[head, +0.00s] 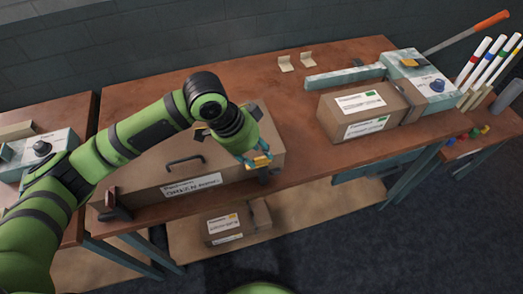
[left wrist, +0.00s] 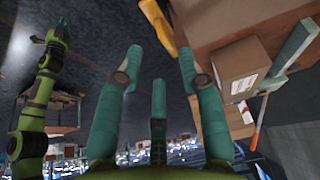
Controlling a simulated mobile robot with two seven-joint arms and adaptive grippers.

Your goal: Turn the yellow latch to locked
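The yellow latch (head: 261,161) is at the right end of the long brown case, partly covered by my left gripper. In the left wrist view the yellow latch (left wrist: 158,27) shows just beyond the fingertips, at top centre. My left gripper (head: 252,160) is over that end of the case. Its teal fingers stand apart with nothing between them in the left wrist view (left wrist: 160,58). I cannot tell whether a finger touches the latch. The long brown case (head: 130,187) lies on the workbench, with a dark handle and a label.
A dark red-brown latch-like piece (head: 116,205) is at the case's left end. A smaller labelled box (head: 338,127) stands to the right on the workbench (head: 290,160). A device with a blue knob (head: 437,86) is at the far right. Bare bench lies between case and box.

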